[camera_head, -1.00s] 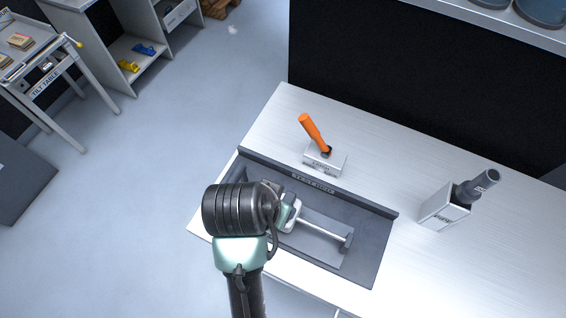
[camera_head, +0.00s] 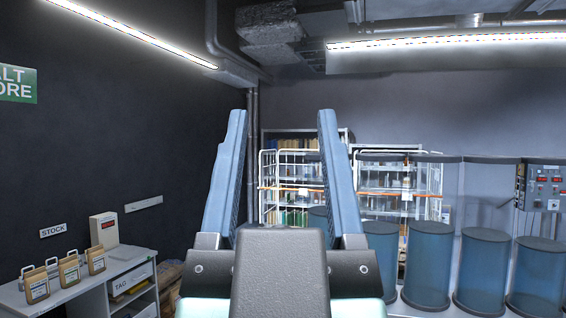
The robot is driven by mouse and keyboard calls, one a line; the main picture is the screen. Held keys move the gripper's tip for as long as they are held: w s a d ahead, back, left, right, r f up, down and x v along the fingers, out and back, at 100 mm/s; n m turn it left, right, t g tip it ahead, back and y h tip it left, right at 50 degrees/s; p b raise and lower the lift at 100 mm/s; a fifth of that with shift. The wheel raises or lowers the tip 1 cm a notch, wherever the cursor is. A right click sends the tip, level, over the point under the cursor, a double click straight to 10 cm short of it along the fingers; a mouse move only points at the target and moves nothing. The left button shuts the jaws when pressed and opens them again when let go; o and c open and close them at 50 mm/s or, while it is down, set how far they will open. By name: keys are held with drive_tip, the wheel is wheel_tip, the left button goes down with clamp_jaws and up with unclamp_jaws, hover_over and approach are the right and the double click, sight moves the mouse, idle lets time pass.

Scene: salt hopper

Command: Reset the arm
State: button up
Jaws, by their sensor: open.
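My gripper (camera_head: 281,125) fills the lower middle of the head view, close to the camera. Its two blue-grey fingers point upward and stand well apart. Nothing is between them except the background of shelves and wall. The gripper is open and empty. The dark grey palm block sits between the finger bases, and a pale green arm part shows at the bottom edge.
A desk (camera_head: 115,266) with several paper bags (camera_head: 69,271) and a white box (camera_head: 104,230) stands at the left. Several blue cylinders (camera_head: 428,266) line the right. Wire shelving (camera_head: 290,185) is behind. A control panel (camera_head: 543,187) hangs far right.

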drive_tip(key=shift+s+r, duration=0.3)
drive_tip(key=shift+r, duration=0.05)
